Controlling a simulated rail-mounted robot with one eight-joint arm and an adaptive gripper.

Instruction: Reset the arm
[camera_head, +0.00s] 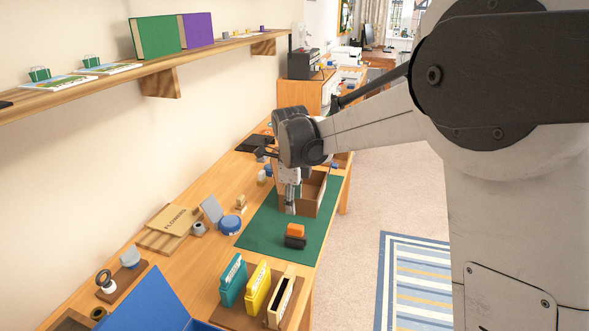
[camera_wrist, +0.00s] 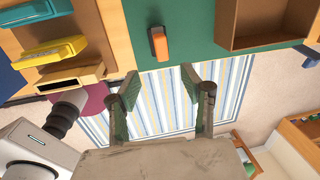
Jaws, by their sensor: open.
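My gripper (camera_head: 290,205) hangs over the green mat (camera_head: 262,232) in the head view, beside an open brown box (camera_head: 314,192). In the wrist view my gripper (camera_wrist: 160,84) shows two green-padded fingers spread wide, with nothing between them. The orange block also shows in the wrist view (camera_wrist: 159,44), beyond the fingertips. My arm reaches in from the right in the head view.
Teal (camera_head: 232,281), yellow (camera_head: 257,289) and wood-coloured (camera_head: 281,299) upright holders stand on a brown board at the front. A wall shelf (camera_head: 120,75) runs above the table. A striped rug (camera_head: 415,285) covers the floor.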

